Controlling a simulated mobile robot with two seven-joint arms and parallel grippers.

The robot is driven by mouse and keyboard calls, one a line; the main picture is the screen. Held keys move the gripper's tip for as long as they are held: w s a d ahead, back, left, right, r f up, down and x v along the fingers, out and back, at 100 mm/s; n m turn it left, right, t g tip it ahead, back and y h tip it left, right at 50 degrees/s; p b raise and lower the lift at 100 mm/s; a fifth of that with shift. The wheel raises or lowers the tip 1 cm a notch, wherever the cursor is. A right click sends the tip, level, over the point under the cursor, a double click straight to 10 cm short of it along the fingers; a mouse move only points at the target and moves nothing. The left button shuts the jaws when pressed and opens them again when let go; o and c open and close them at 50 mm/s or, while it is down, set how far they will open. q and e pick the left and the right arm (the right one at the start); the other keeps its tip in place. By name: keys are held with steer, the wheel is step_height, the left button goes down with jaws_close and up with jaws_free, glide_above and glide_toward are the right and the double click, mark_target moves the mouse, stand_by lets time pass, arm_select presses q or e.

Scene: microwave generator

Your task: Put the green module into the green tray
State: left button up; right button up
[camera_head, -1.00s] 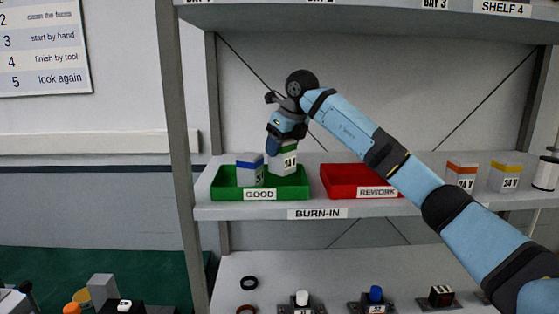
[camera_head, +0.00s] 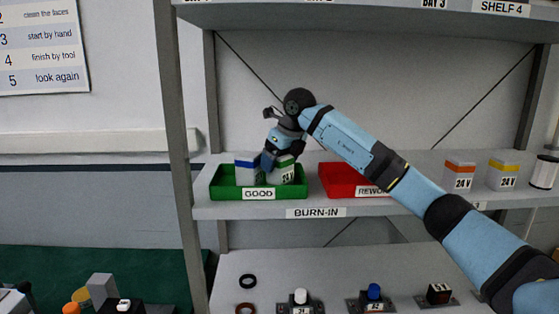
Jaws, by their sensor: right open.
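The green module (camera_head: 284,174), a pale box with a green band and a "24" label, stands in the green tray (camera_head: 228,193) marked GOOD, slightly tilted. A blue-banded module (camera_head: 247,172) is to its left in the same tray. My right gripper (camera_head: 270,160) is open at the top left of the green module, between the two modules. Its fingers partly cover the tops, so I cannot tell whether they touch the green module. My left gripper is not in view.
The red REWORK tray (camera_head: 338,181) is to the right, partly behind my right arm. An orange-banded module (camera_head: 459,177), a yellow-banded module (camera_head: 503,175) and a white spool (camera_head: 544,172) stand farther right. Shelf uprights flank the shelf.

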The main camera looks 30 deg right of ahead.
steer(key=shift+r, duration=0.5)
steer(key=b+v, duration=0.1)
steer(key=v, duration=1)
steer(key=shift+s+b, duration=0.2)
steer(key=shift+b, duration=0.2)
steer(key=shift+r, duration=0.1)
